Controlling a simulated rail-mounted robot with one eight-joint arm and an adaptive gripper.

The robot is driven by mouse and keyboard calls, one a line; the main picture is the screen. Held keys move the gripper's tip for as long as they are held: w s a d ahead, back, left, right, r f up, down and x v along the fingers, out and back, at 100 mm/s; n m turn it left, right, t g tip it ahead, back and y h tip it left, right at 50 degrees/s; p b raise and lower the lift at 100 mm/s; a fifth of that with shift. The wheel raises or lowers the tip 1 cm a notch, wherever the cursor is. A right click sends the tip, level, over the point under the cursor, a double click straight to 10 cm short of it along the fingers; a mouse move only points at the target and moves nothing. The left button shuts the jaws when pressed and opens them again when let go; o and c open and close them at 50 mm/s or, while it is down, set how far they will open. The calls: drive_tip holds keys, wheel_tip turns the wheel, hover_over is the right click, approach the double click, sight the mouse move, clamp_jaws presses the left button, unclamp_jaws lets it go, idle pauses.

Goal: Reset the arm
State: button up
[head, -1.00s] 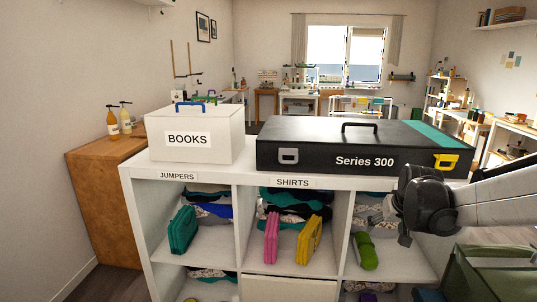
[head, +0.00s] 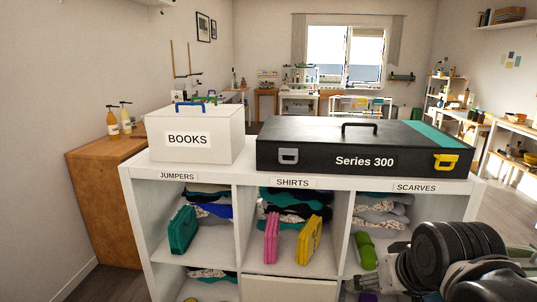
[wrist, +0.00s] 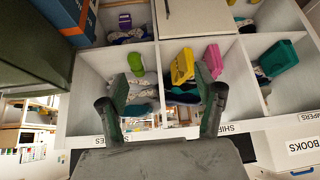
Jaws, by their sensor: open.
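My arm's black wrist part fills the lower right of the head view, in front of the right column of the shelf unit (head: 250,215). My gripper (wrist: 163,95) is open and empty in the wrist view. Its two fingers stand wide apart, with the shelf compartments behind them. The wrist view shows the shelf unit upside down. In the head view the fingers are low at the right and only partly clear. No thing is between the fingers.
A white BOOKS box (head: 195,140) and a black Series 300 case (head: 360,147) stand on the shelf top. Compartments hold folded clothes, a teal case (head: 183,230), a pink case (head: 271,238), a yellow case (head: 308,239) and a green roll (head: 366,251). A wooden cabinet (head: 105,200) stands left.

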drive_tip(key=s+a+f, duration=0.1)
drive_tip(key=s+f, duration=0.1)
drive_tip(key=s, duration=0.3)
wheel_tip(320, 180, up, 14)
drive_tip(key=r+p, duration=0.1)
drive_tip(key=p, duration=1.3)
wheel_tip(320, 180, down, 5)
drive_tip(key=b, duration=0.4)
drive_tip(key=shift+w+a, duration=0.15)
